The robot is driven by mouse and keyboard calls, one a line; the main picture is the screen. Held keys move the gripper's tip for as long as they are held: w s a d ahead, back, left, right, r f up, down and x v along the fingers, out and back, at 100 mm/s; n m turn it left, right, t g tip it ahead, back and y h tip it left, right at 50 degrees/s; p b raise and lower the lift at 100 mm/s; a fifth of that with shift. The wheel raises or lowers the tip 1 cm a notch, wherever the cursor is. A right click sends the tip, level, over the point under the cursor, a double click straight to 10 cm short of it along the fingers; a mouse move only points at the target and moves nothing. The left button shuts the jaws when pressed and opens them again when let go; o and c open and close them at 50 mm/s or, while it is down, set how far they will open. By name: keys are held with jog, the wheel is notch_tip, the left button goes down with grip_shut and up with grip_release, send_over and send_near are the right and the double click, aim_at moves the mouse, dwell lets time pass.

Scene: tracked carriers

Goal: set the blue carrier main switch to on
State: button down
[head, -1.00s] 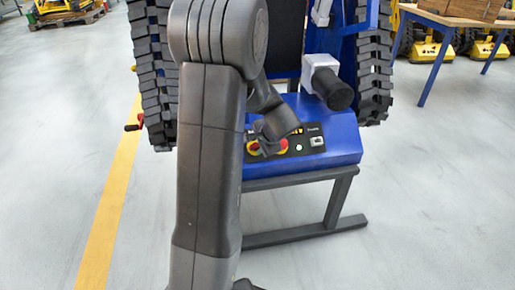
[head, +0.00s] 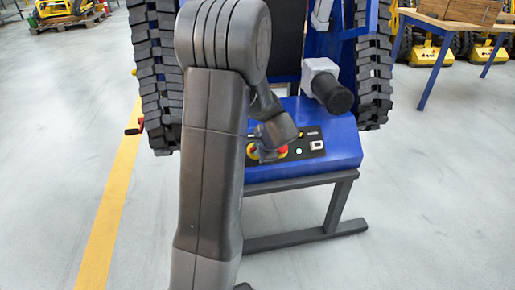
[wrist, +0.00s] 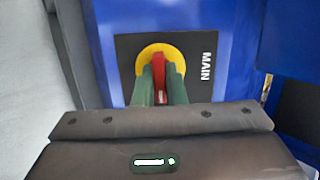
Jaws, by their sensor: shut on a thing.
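The blue carrier (head: 345,143) stands on a dark frame ahead of me, with a black control panel on its sloping front. Its main switch is a red handle on a yellow disc; in the wrist view the red handle (wrist: 160,68) sits beside the word MAIN. My gripper (wrist: 160,85) has its green fingers closed around the red handle, one on each side. In the head view the switch (head: 282,152) is partly hidden by my wrist, and my fingers are hard to make out there.
A black cylinder on a grey block (head: 340,97) sticks out above the panel. Black tracks (head: 157,70) rise on both sides. The floor in front is clear.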

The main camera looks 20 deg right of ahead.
jog(key=shift+m, duration=0.3)
jog(key=c, duration=1.5)
grip_release()
jog(key=shift+s+r, duration=0.1)
jog(key=p+v, duration=0.4)
jog(key=v, duration=0.9)
jog(key=shift+s+r, duration=0.2)
jog(key=shift+s, duration=0.05)
jog(key=shift+w+f, duration=0.1)
